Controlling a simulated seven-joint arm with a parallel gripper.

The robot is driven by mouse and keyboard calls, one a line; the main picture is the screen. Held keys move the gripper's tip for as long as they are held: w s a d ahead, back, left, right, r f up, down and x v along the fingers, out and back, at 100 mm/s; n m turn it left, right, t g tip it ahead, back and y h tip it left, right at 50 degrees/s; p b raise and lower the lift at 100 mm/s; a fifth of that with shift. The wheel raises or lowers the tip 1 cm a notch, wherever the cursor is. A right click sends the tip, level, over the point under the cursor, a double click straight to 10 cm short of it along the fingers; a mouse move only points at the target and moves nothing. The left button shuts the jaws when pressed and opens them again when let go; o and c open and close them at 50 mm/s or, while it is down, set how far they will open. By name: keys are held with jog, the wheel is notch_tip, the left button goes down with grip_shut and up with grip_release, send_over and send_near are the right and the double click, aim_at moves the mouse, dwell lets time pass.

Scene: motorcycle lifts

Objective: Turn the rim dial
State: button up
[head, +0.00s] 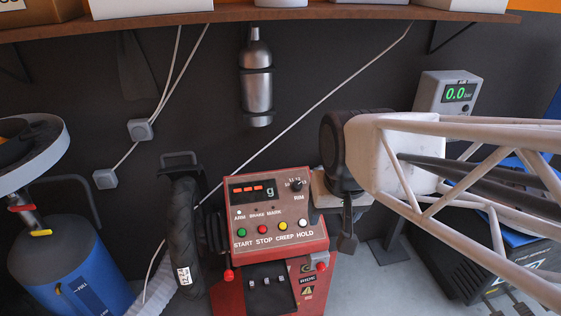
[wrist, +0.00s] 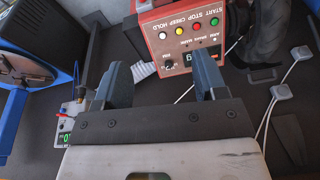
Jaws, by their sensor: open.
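The rim dial (head: 296,186) is a small black knob at the upper right of the red balancer's control panel (head: 262,203), above the word RIM. In the wrist view the panel is upside down and the dial (wrist: 168,62) shows between and beyond my fingers. My gripper (head: 347,244) is to the right of the panel in the head view, pointing down, apart from the dial. In the wrist view my gripper (wrist: 158,64) has its two fingers spread with nothing between them.
Green, red, yellow and white buttons (head: 273,229) line the panel below the dial. A black tire (head: 183,235) stands left of it. A gauge post (head: 447,93) and a dark machine (head: 480,265) are at the right. A blue tank (head: 70,265) stands at far left.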

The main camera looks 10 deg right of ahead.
jog(key=w+f+m, duration=0.2)
jog(key=w+m, duration=0.1)
jog(key=w, duration=0.8)
jog(key=m+t+y, duration=0.1)
jog(key=m, duration=0.9)
send_near(298, 184)
jog(key=f, duration=0.2)
jog(key=shift+w+r, duration=0.15)
jog(key=shift+x, duration=3.9)
jog(key=shift+w, duration=0.1)
jog(key=shift+c, duration=0.2)
jog(key=c, duration=0.9)
